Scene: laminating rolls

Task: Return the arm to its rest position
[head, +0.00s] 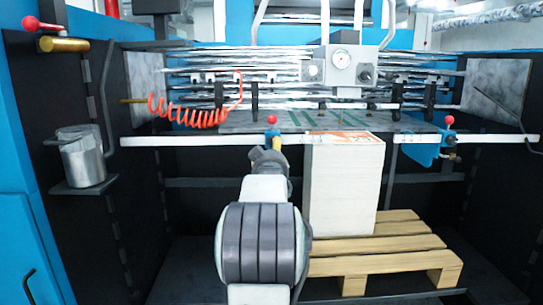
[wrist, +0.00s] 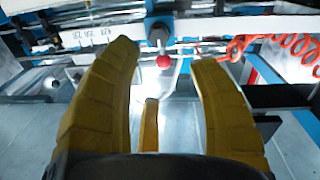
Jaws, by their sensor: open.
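My arm (head: 262,240) reaches forward from the bottom middle of the head view, towards the machine's white rail. My gripper (wrist: 165,56) shows in the wrist view with its yellow fingers spread apart and nothing between them. In the head view my gripper is mostly hidden behind the arm; only a small yellow part shows below the rail. A red ball knob (head: 272,119) on a blue mount sits at the rail, just above the arm's end in the head view. The knob also shows in the wrist view (wrist: 163,62), beyond the fingers; I see no contact.
A tall stack of white sheets (head: 345,190) stands on a wooden pallet (head: 375,264), right of my arm. The white rail (head: 190,140) crosses ahead. A coiled red hose (head: 190,113) hangs above it. A metal can (head: 83,160) sits on a shelf at left.

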